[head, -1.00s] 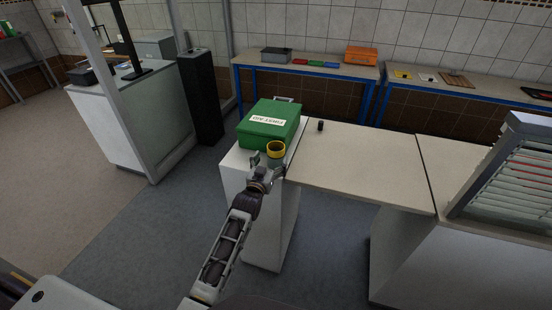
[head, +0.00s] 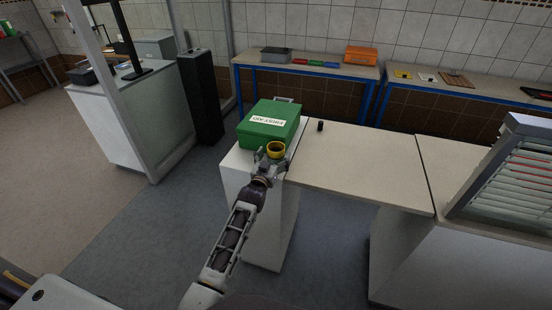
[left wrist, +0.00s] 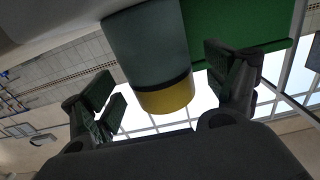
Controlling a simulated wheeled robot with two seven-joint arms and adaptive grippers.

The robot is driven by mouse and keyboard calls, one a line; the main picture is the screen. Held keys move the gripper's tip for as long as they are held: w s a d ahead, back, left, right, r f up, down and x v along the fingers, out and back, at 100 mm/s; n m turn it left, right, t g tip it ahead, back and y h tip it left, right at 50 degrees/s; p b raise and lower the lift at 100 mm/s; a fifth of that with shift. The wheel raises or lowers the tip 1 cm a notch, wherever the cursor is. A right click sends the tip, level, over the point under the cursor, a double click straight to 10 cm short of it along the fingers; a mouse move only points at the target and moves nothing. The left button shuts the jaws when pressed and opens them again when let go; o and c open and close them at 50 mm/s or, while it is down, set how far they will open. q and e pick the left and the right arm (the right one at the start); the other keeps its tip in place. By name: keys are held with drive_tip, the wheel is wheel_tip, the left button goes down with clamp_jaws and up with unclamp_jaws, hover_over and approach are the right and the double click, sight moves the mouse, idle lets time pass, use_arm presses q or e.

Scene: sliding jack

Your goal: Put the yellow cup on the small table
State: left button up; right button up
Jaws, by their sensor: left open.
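The yellow cup (head: 276,149) stands upright at the right front of the white stand top (head: 237,158), beside the green first aid box (head: 270,124). In the left wrist view the cup (left wrist: 165,98) appears upside down, with a yellow band and a grey-green body. My left gripper (head: 270,156) is at the near side of the cup. Its fingers are open, one on each side of the cup in the wrist view, with gaps showing. My right gripper is not in view. I cannot tell which surface is the small table.
A light counter top (head: 365,168) joins the stand on the right, mostly clear, with a small dark cylinder (head: 320,126) at its back. A slatted rack (head: 505,175) stands at the right. Blue-legged benches (head: 310,72) line the back wall.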

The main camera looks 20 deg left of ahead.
use_arm(q)
drive_tip(key=shift+w, duration=1.25)
drive_tip(key=shift+d, duration=0.1)
drive_tip(key=shift+c, duration=0.4)
drive_tip(key=c, duration=1.3)
drive_tip(key=shift+r, duration=0.15)
wheel_tip(320, 180, up, 18)
drive_tip(key=shift+f+b, duration=0.1)
drive_tip(key=shift+b, duration=0.45)
